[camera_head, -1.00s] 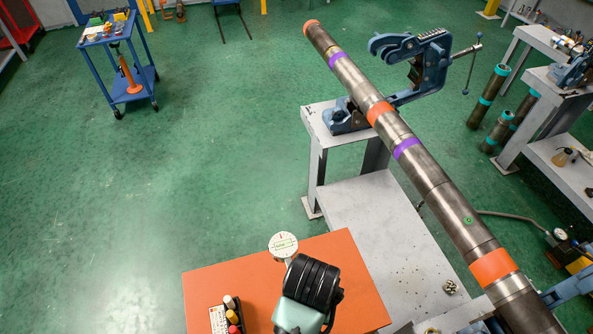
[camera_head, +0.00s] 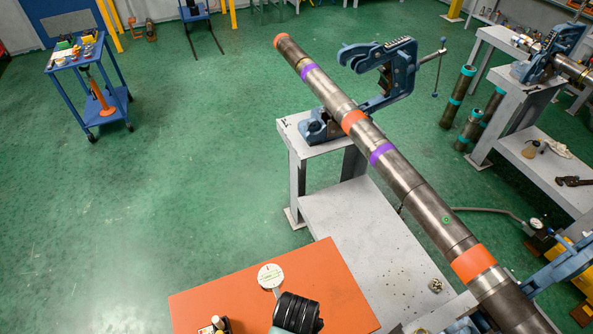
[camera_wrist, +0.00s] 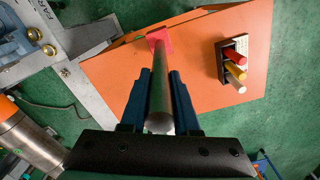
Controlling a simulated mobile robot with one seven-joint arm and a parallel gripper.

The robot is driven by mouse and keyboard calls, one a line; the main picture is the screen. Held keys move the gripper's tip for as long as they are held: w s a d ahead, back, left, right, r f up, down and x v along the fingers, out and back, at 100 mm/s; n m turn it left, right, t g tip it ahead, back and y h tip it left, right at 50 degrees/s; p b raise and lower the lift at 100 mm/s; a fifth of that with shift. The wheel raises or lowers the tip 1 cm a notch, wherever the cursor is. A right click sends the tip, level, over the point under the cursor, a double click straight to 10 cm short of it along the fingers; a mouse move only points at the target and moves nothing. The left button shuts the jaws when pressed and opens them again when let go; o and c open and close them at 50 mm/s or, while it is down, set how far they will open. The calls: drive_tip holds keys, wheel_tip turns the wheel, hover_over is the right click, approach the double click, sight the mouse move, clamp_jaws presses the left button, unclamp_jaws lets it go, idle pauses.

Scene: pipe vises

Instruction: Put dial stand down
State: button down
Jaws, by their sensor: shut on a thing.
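The dial stand shows in the head view as a round white dial face (camera_head: 270,275) over the orange tabletop (camera_head: 215,305). In the wrist view a grey metal rod (camera_wrist: 160,92), which appears to be its post, runs away from me to a pinkish-red piece (camera_wrist: 159,37) at the far end, over the orange surface. My gripper (camera_wrist: 160,78) has its two blue fingers shut on this rod, one on each side. In the head view my black wrist (camera_head: 297,312) hides the fingers. I cannot tell whether the stand's far end touches the tabletop.
A small dark holder with red, yellow and pale cylinders (camera_wrist: 235,65) sits on the orange tabletop, right of the rod. A long banded pipe (camera_head: 410,190) in a blue vise (camera_head: 385,65) lies over the grey bench (camera_head: 350,225). Orange surface around the rod is clear.

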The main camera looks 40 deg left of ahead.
drive_tip(key=shift+w, duration=0.1)
drive_tip(key=c, duration=0.6)
unclamp_jaws()
drive_tip(key=shift+f, duration=0.1)
drive_tip(key=shift+c, duration=0.2)
wheel_tip(320, 180, up, 12)
drive_tip(key=shift+r, duration=0.15)
